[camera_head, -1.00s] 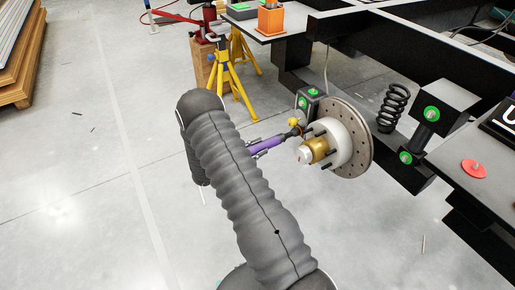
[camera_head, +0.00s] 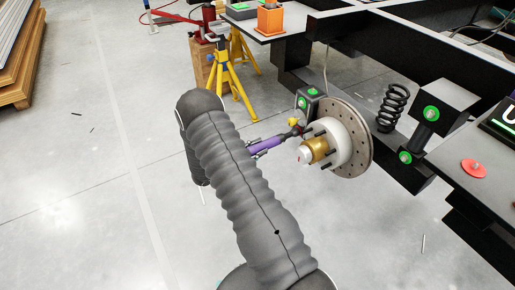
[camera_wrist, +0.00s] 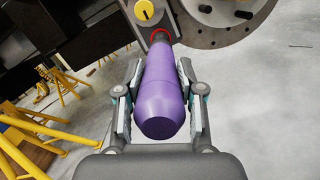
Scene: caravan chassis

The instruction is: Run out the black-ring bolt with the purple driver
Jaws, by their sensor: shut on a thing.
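My gripper (camera_wrist: 160,88) is shut on the purple driver (camera_wrist: 160,105), with a finger on each side of its handle. The driver's dark shank points away toward the brake assembly, and its tip is at a red ring (camera_wrist: 154,35), which partly shows around it. The tip itself and any bolt head under it are hidden. A yellow round knob (camera_wrist: 144,10) with a dark mark is just above. In the head view the purple driver (camera_head: 266,145) reaches the caliper (camera_head: 309,100) beside the brake disc. I cannot make out a black ring.
The drilled brake disc (camera_head: 355,140) with its gold hub (camera_head: 318,150) and studs is close right of the driver. A black spring (camera_head: 392,108) and green-ringed damper (camera_head: 430,115) are farther right. A yellow jack stand (camera_head: 228,75) stands behind. The floor at left is open.

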